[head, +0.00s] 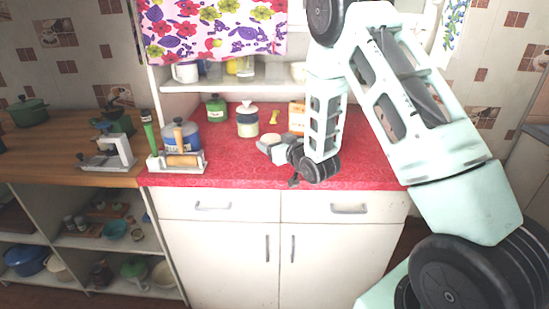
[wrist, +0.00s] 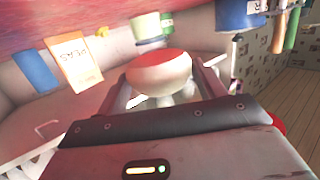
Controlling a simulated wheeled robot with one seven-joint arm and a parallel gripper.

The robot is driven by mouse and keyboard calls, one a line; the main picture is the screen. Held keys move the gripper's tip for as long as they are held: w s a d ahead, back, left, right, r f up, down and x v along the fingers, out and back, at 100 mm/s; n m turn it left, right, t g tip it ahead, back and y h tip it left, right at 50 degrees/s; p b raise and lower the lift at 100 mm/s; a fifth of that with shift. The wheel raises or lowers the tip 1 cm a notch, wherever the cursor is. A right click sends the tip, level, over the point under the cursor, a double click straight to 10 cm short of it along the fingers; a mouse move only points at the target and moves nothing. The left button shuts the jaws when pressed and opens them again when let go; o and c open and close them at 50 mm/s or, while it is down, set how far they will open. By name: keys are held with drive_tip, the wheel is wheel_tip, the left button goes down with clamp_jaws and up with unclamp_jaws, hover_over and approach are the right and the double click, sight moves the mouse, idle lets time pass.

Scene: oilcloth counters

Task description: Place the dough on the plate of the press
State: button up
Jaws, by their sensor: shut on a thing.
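The dough (wrist: 158,72) is a pale, smooth, rounded lump between the two fingers of my gripper (wrist: 165,92) in the wrist view. My gripper is shut on it. In the head view my gripper (head: 271,146) is over the right part of the red counter, with the pale dough (head: 270,137) small at its tip. A white-grey device (head: 179,163) with a wooden roller and an upright green handle stands at the red counter's left end. A grey device with an arched frame (head: 110,156) stands on the wooden counter further left. I cannot tell for certain which is the press.
A blue crock (head: 185,136), a green canister (head: 216,109) and a pale lidded jar (head: 247,122) stand along the back of the red counter (head: 228,172). An orange box (head: 296,116) is behind my gripper. The red surface between my gripper and the roller device is clear.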

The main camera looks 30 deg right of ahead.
sight(275, 167)
drive_tip(key=shift+f+p, duration=0.5)
drive_tip(key=shift+f, duration=2.6)
drive_tip(key=shift+f, duration=0.1)
drive_tip(key=shift+f, duration=0.15)
drive_tip(key=o, duration=1.1)
drive_tip(key=shift+c, duration=0.2)
drive_tip(key=shift+r, duration=0.2)
